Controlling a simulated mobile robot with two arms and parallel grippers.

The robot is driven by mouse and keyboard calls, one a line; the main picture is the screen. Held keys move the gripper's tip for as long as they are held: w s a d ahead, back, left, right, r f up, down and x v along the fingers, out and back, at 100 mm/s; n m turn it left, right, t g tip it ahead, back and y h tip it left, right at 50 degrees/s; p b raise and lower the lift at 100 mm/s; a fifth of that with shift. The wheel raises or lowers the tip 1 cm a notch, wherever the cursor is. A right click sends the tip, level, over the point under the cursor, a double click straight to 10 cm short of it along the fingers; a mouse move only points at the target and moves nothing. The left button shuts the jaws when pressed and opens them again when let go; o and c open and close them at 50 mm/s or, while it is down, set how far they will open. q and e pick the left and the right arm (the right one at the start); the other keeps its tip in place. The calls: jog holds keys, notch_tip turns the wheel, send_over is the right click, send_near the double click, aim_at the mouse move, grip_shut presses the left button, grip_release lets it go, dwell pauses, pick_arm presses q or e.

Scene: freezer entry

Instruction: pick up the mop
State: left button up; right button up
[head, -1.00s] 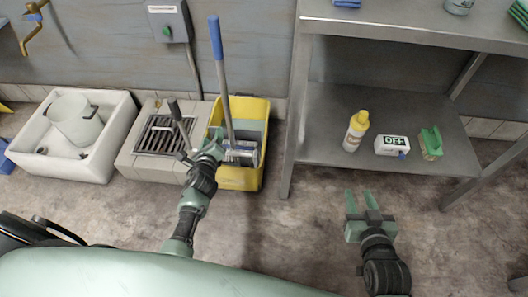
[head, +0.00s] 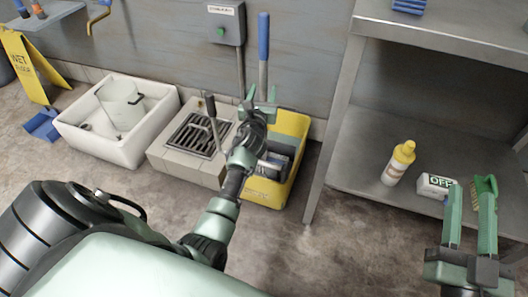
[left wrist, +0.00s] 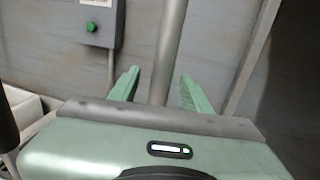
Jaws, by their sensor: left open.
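The mop's blue grip (head: 263,35) and grey pole stand upright out of the yellow bucket (head: 291,122) in the head view; my left arm hides the lower pole. My left gripper (head: 258,95) is open at the pole, below the blue grip. In the left wrist view the grey pole (left wrist: 169,50) shows between the two spread fingertips of the left gripper (left wrist: 160,80), with space at both sides. How deep it sits between them I cannot tell. My right gripper (head: 470,205) is open and empty in front of the shelf.
A floor drain block (head: 165,150) and a white sink (head: 72,135) stand left of the bucket. A steel shelf unit (head: 350,165) at right bears a yellow-capped bottle (head: 398,163), an OFF box (head: 436,184) and a brush (head: 488,190). A switch box (head: 219,24) is on the wall.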

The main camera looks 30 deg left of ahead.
pick_arm(q)
jog(key=shift+w+a, duration=0.1)
jog(key=shift+w, duration=0.15)
grip_shut()
dwell(1.1)
jog(key=shift+r, duration=0.15)
